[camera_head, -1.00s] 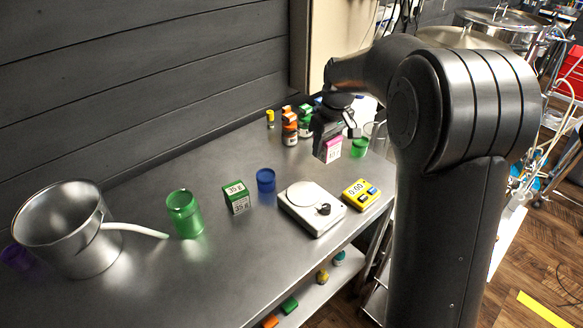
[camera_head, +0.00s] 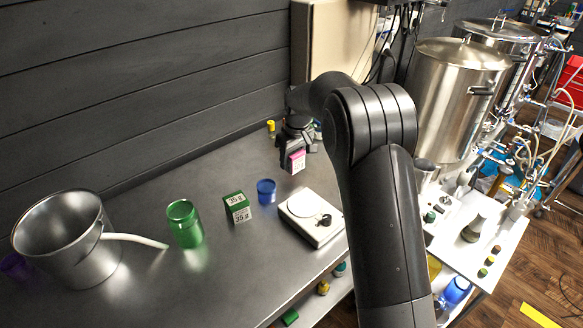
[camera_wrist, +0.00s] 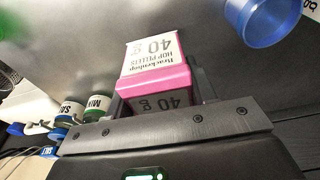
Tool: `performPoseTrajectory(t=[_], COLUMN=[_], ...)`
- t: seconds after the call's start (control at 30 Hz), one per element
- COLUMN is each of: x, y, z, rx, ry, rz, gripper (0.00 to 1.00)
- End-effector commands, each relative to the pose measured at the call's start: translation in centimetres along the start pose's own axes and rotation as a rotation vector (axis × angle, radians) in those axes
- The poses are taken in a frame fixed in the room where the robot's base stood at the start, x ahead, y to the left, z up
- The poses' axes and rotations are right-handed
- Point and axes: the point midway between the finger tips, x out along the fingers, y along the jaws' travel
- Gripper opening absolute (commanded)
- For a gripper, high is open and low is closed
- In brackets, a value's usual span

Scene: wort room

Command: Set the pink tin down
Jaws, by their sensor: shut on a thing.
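The pink tin (camera_head: 297,161) has a white label and is held in my gripper (camera_head: 296,150), above the steel bench (camera_head: 150,225) and behind the white scale. In the wrist view the pink tin (camera_wrist: 157,75) sits between the jaws of my gripper (camera_wrist: 160,110), with "40 g" and "HOP PELLETS" on its label. My gripper is shut on it. Whether its base touches the bench is hard to tell.
A blue cup (camera_head: 266,191), a green-and-white "35 g" box (camera_head: 238,207), a green jar (camera_head: 184,223) and a steel pot (camera_head: 68,240) with a white handle stand to the left. The white scale (camera_head: 311,217) is in front.

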Motion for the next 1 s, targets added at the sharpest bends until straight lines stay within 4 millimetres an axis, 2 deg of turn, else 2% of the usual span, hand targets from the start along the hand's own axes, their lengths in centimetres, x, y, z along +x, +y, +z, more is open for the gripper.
performPoseTrajectory(t=[0.17, 0.37, 0.77, 0.8, 1.0], x=[1.1, 3.9, 4.5, 4.4, 4.4], y=[-0.1, -0.1, -0.1, -0.1, -0.1], z=[-0.1, 0.4, 0.5, 0.5, 0.5], rx=[0.001, 0.002, 0.002, 0.002, 0.001], ry=[-0.001, -0.001, 0.001, 0.001, 0.001], rz=[0.0, 0.0, 0.001, 0.001, 0.001], gripper=[0.25, 0.25, 0.25, 0.54, 0.7])
